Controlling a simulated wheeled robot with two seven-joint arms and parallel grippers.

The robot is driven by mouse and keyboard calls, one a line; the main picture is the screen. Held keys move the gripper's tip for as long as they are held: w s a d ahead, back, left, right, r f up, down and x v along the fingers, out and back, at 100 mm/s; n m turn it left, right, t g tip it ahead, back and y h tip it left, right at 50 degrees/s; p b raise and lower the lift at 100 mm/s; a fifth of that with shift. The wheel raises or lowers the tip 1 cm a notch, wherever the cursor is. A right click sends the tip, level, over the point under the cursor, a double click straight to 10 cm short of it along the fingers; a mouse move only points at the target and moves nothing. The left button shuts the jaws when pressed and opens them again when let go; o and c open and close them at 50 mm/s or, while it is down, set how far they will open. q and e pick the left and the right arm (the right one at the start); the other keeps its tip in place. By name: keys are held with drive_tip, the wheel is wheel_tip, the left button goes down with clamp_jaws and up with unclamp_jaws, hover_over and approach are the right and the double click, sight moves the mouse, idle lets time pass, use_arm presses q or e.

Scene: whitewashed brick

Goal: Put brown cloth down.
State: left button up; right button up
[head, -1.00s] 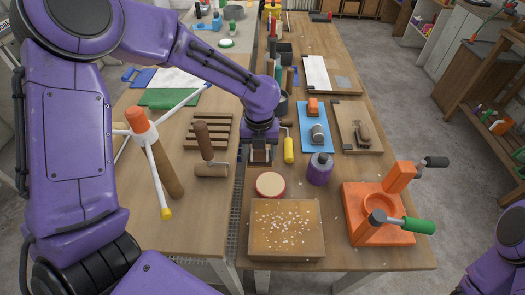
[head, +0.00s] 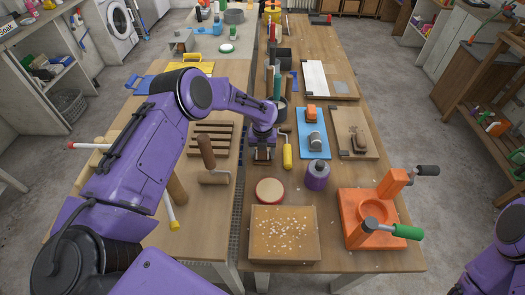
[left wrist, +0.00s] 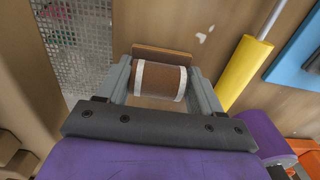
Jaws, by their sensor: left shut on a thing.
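My left gripper (head: 263,155) points down over the work table, beside the metal grid strip between the two table tops. In the left wrist view my left gripper (left wrist: 161,85) is shut on the brown cloth (left wrist: 158,80), a small brown roll with white bands at both ends. A flat brown piece shows just behind the roll. In the head view the cloth is mostly hidden by the gripper. I cannot tell whether it touches the table. My right gripper is out of view; only part of my right arm shows at the lower right.
A yellow-handled tool (head: 287,152) lies close right of the left gripper. A purple jar (head: 316,176), a round red-rimmed lid (head: 270,190), a speckled board (head: 284,234) and an orange press (head: 367,215) stand nearer. A blue mat (head: 314,140) lies to the right. A wooden-handled roller (head: 207,160) is left.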

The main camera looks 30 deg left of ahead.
use_arm(q)
drive_tip(key=shift+f, duration=0.1)
drive_tip(key=o, duration=1.1)
drive_tip(key=shift+r, duration=0.25)
wheel_tip(320, 180, up, 12)
drive_tip(key=b, duration=0.2)
drive_tip(key=shift+b, duration=0.35)
drive_tip(key=shift+f, duration=0.1)
